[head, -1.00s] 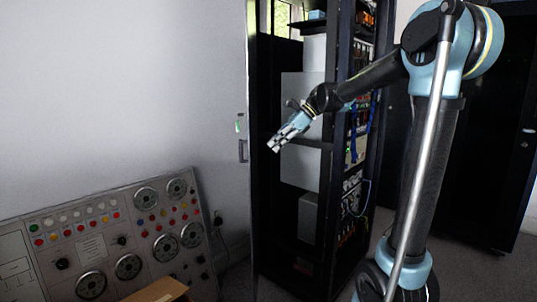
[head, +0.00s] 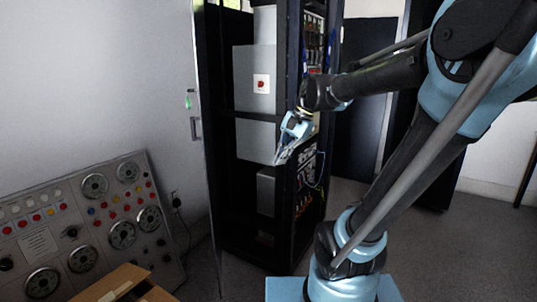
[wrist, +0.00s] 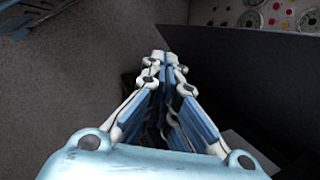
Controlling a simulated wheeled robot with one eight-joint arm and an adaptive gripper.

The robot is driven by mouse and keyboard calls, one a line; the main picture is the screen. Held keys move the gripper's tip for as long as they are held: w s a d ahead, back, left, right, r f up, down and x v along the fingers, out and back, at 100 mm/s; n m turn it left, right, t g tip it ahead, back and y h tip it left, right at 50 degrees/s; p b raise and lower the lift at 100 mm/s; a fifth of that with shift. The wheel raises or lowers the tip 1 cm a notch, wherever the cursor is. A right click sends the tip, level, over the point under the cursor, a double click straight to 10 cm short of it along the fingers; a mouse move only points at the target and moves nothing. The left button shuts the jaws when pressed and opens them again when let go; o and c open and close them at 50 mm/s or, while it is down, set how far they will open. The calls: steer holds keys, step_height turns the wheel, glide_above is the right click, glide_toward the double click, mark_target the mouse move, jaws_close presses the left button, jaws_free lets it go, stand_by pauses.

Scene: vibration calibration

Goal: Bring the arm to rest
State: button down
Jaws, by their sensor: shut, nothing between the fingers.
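My gripper (head: 281,158) is at the end of my arm, in front of the open rack cabinet in the head view, and points down and to the left. Its blue and white fingers also fill the middle of the wrist view (wrist: 163,58), where their tips meet. It is shut and empty. My arm reaches in from the right of the head view, with its forearm roughly level. I cannot tell how far the fingers are from the cabinet.
The dark cabinet (head: 286,190) stands open, with a grey box carrying a red switch (head: 261,84) inside. A control panel (head: 88,225) with dials and coloured buttons is at lower left, with a brown box (head: 122,284) before it. Grey floor (head: 345,195) shows right of the cabinet.

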steer(key=s+d+f+n+t+h, duration=0.1)
steer(key=s+d+f+n+h, duration=0.3)
steer(key=s+d+f, duration=0.9)
step_height(320, 180, down, 3)
steer(key=d+n, duration=0.1)
steer(key=n, duration=0.2)
steer(key=shift+d+f+n+t+h, duration=0.2)
steer(key=shift+d+n+t+h, duration=0.1)
steer(key=shift+d+n+h, duration=0.1)
steer(key=shift+w+a+f, duration=0.1)
steer(key=shift+w+f, duration=0.1)
steer(key=shift+w, duration=0.25)
stand_by(0.4)
steer(key=c, duration=2.4)
jaws_free()
